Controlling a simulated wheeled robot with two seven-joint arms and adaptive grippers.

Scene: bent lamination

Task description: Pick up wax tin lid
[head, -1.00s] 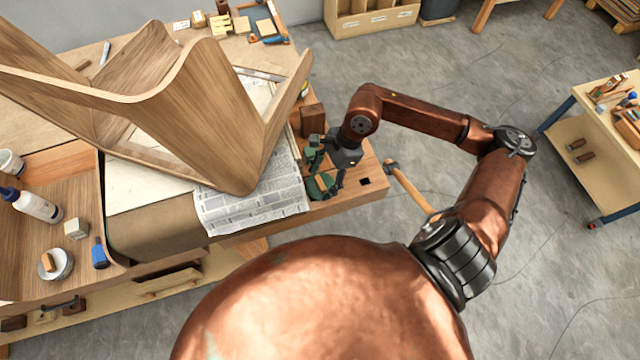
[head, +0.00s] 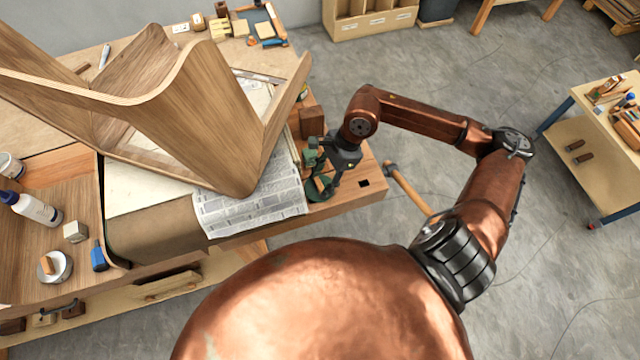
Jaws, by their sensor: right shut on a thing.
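The wax tin lid (head: 321,187) is a small dark green round piece near the right end of the workbench, beside the printed paper. My right gripper (head: 324,171) reaches in from the right and is shut on the lid. Its dark fingers cover part of the lid, so the exact contact is hidden. Whether the lid is clear of the bench top is not plain. Other green parts (head: 314,152) show just behind the fingers and are partly hidden. My left gripper is not in view.
A large bent wood form (head: 215,120) stands left of my right gripper. A brown block (head: 312,121) is just behind it. Printed paper (head: 250,205) lies to its left. Open floor lies right.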

